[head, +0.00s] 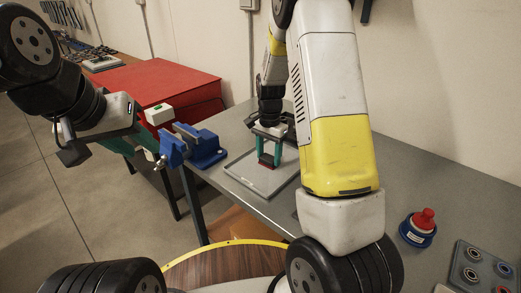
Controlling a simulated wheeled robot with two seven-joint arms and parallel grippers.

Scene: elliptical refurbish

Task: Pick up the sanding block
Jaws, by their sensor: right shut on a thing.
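My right gripper (268,160) points down over the grey workbench, with its two teal fingers on either side of a small block. My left gripper (150,145) is at the left, beside the blue vise and apart from the block. Its teal fingers are seen at a slant, and their gap is unclear.
The blue vise (205,153) stands at the bench's left edge. A large red case (165,82) lies behind it. A blue and red round object (419,229) and a grey plate with several round parts (483,270) are at the right. The bench right of my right arm is mostly clear.

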